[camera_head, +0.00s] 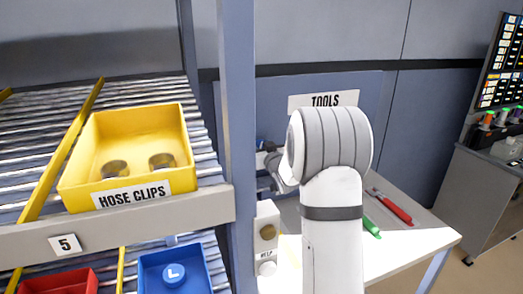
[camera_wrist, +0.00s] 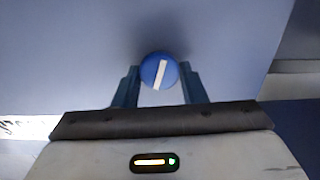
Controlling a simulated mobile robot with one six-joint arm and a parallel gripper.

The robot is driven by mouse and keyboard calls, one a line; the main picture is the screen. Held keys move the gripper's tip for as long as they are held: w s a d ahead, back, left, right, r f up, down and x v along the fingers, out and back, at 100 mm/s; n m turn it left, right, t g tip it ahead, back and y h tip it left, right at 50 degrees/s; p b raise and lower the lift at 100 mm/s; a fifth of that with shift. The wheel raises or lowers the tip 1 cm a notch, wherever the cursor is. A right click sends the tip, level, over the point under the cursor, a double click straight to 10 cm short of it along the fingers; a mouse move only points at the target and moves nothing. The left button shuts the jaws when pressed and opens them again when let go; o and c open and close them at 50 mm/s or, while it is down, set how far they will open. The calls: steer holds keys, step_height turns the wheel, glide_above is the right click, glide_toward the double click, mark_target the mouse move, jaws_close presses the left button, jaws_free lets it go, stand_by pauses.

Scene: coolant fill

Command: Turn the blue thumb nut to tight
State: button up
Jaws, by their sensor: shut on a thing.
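The blue thumb nut (camera_wrist: 171,73) is a round knob with a white bar across its face, in the upper middle of the wrist view. The bar stands near upright, its top leaning slightly right. My gripper (camera_wrist: 159,69) has one dark blue finger on each side of the nut and is shut on it. The nut sits in front of a plain grey-blue surface. In the head view my arm covers much of this area, and I cannot make out the nut clearly there.
A yellow bin (camera_head: 128,120) labelled HOSE CLIPS sits on the roller rack at left, above red and blue bins. A grey upright post (camera_head: 238,130) stands close left of my arm. A white bench (camera_head: 420,243) holds red- and green-handled tools (camera_head: 393,208) at right.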

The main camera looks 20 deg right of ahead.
steer(key=shift+f+b, duration=0.15)
steer(key=shift+b, duration=0.2)
steer(key=shift+r+n, duration=0.2)
steer(key=shift+n, duration=0.1)
steer(key=o, duration=1)
steer(key=shift+c, duration=0.2)
steer(key=s+b, duration=0.1)
steer(key=s, duration=0.6)
steer(key=shift+s+b, duration=0.3)
steer(key=shift+s, duration=0.1)
steer(key=shift+a+f, duration=0.1)
steer(key=shift+f, duration=0.05)
